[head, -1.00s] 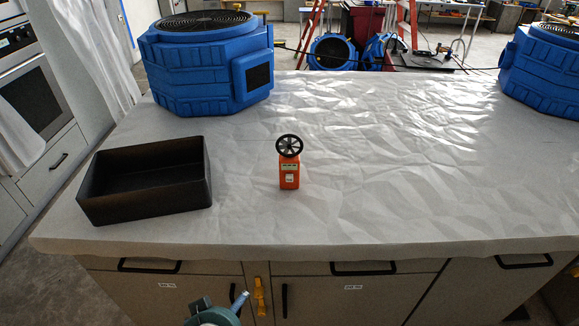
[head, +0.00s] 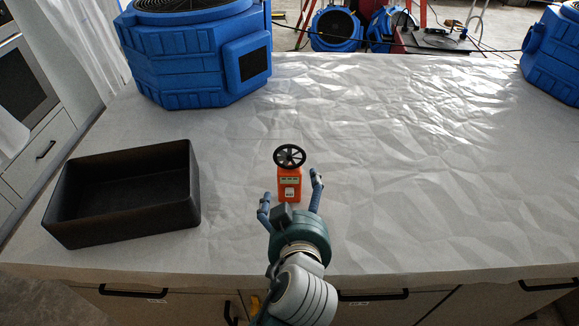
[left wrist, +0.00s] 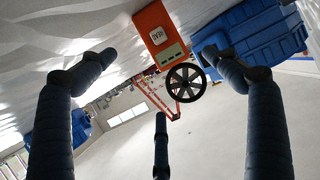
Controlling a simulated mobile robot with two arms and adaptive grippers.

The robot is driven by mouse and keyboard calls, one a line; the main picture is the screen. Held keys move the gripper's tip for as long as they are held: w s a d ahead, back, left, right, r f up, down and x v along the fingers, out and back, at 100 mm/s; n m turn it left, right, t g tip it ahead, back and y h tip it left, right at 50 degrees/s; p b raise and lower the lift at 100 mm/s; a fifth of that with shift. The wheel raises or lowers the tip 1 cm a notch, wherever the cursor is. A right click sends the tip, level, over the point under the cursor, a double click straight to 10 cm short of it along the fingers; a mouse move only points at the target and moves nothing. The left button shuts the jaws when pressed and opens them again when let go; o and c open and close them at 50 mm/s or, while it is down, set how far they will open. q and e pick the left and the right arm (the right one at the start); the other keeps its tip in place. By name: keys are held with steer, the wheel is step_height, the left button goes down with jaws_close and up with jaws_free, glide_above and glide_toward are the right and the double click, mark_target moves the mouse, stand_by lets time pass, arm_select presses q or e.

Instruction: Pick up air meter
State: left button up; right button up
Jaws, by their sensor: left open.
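The air meter (head: 289,184) is orange with a black fan wheel on top and stands upright on the covered counter. My left gripper (head: 291,192) is open just in front of it, with one finger on each side at its lower part. In the left wrist view the air meter (left wrist: 160,32) shows upside down beyond the fingers, nearer the right finger. My left gripper (left wrist: 155,68) holds nothing there. I cannot tell whether a finger touches the meter. My right gripper is not in view.
A black open box (head: 125,222) stands on the counter to the left. A large blue air mover (head: 190,55) stands behind it, and another blue one (head: 556,55) is at the far right. The white-covered counter (head: 430,170) is clear right of the meter.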

mark_target(295, 180)
arm_select(q)
steer(key=p+x, duration=0.1)
steer(key=x, duration=0.2)
steer(key=shift+w+f, duration=0.1)
steer(key=shift+w, duration=0.2)
steer(key=shift+w+a+f, duration=0.1)
steer(key=shift+w+f, duration=0.05)
steer(key=shift+w, duration=0.15)
steer(key=p+x, duration=0.2)
steer(key=x, duration=0.2)
steer(key=shift+w+a, duration=0.15)
steer(key=shift+w, duration=0.15)
steer(key=shift+w+f, duration=0.1)
steer(key=shift+w, duration=0.15)
steer(key=shift+f, duration=0.1)
steer(key=shift+c, duration=0.5)
steer(key=c, duration=1.3)
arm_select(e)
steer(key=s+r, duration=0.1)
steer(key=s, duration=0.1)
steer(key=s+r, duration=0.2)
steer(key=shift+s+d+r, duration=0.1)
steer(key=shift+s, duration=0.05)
